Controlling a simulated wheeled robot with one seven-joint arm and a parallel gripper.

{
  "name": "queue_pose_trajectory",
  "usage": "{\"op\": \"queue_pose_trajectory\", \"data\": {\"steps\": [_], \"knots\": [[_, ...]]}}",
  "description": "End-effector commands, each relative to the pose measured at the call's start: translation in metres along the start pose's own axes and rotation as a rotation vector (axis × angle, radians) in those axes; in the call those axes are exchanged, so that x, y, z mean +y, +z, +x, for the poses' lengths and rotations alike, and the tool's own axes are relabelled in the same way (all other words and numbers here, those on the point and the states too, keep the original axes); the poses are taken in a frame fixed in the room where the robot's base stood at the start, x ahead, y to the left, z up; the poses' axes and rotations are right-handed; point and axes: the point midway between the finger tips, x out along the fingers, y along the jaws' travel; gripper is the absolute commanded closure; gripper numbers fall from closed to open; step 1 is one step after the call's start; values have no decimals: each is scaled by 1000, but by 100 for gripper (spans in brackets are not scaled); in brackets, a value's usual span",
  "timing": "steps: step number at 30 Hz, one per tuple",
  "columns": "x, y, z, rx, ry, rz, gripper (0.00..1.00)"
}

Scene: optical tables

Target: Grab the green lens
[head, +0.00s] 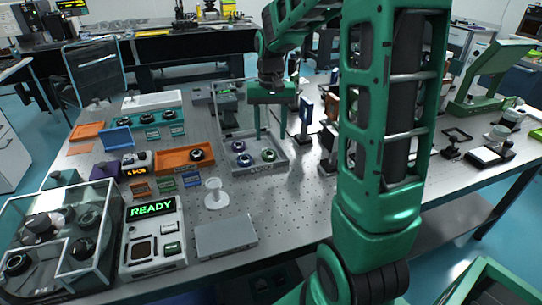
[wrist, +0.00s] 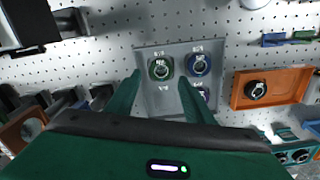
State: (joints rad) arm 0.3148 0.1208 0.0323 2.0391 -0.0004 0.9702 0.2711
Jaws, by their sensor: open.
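The green lens (wrist: 160,69) sits in a grey tray (wrist: 175,107) with marked places; in the head view it is at the tray's near right (head: 268,155). A blue lens (wrist: 198,65) sits beside it and a purple lens (wrist: 204,95) is partly hidden by a finger. My gripper (wrist: 160,82) is open and empty, pointing down over the tray. Its fingertips appear to either side of the green lens in the wrist view. In the head view my gripper (head: 272,130) is over the tray; I cannot tell the exact height gap.
An orange tray (head: 172,161) with a dark-rimmed lens stands left of the grey tray. A white round stand (head: 215,196), a grey plate (head: 226,237) and a READY box (head: 153,238) are nearer. Dark posts (head: 304,120) stand close on the right. Bare perforated table (head: 290,215) lies in front.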

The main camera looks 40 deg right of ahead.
Motion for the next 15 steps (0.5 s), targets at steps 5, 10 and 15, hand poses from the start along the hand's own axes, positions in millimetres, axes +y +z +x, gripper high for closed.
{"op": "queue_pose_trajectory", "data": {"steps": [5,10,15], "knots": [[0,0,20,-1,1,0,52],[-1,0,30,-1,1,-1,52],[-3,0,54,-3,1,-1,52]]}}
